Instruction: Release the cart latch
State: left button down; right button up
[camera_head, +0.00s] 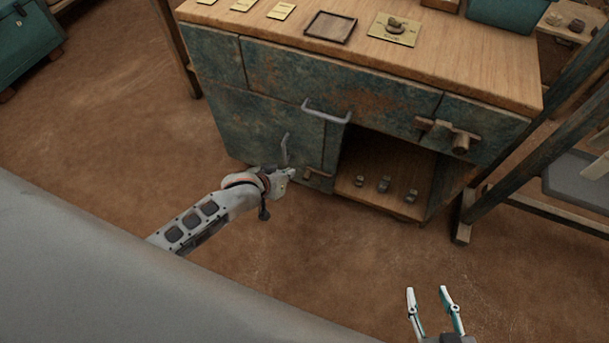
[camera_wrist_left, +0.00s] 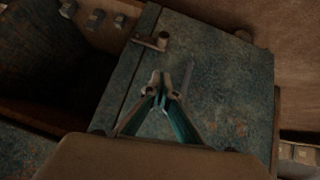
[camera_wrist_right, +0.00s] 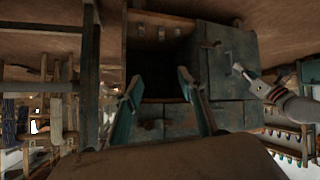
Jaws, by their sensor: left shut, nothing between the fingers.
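The cart (camera_head: 275,75) is a weathered teal cabinet with a wooden top. A small brownish latch (camera_head: 318,176) sits low on its closed left door, beside the open compartment; the left wrist view shows it as a bar with a round knob (camera_wrist_left: 152,42). A slim grey upright handle (camera_head: 285,150) is on the same door. My left gripper (camera_head: 292,173) is shut and empty in front of this door, just left of the latch; its fingertips (camera_wrist_left: 165,78) appear short of it, contact unclear. My right gripper (camera_head: 427,290) is open and empty, over the floor away from the cart.
The open compartment (camera_head: 350,195) holds several small metal weights. A grey drawer handle (camera_head: 326,110) and a wooden knob (camera_head: 460,143) stick out of the front. A wooden loom frame (camera_head: 500,190) stands at right. Floor before the cart is clear.

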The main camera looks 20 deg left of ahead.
pick_arm(q)
jog(key=b, duration=0.3)
send_near(307, 173)
jog(key=b+x, duration=0.3)
jog(key=x, duration=0.2)
jog(key=shift+w+f+b, duration=0.2)
jog(key=shift+f+b, duration=0.15)
jog(key=shift+b, duration=0.05)
jog(key=shift+w, duration=0.1)
jog(key=shift+r, duration=0.15)
pick_arm(e)
jog(key=w+a+r+m+t+y, duration=0.1)
jog(key=w+a+r, duration=0.1)
jog(key=a, duration=0.3)
jog(key=shift+a+r+y, duration=0.2)
jog(key=shift+r+y, duration=0.1)
jog(key=shift+r, duration=0.1)
jog(key=shift+f, duration=0.1)
jog(key=shift+f, duration=0.1)
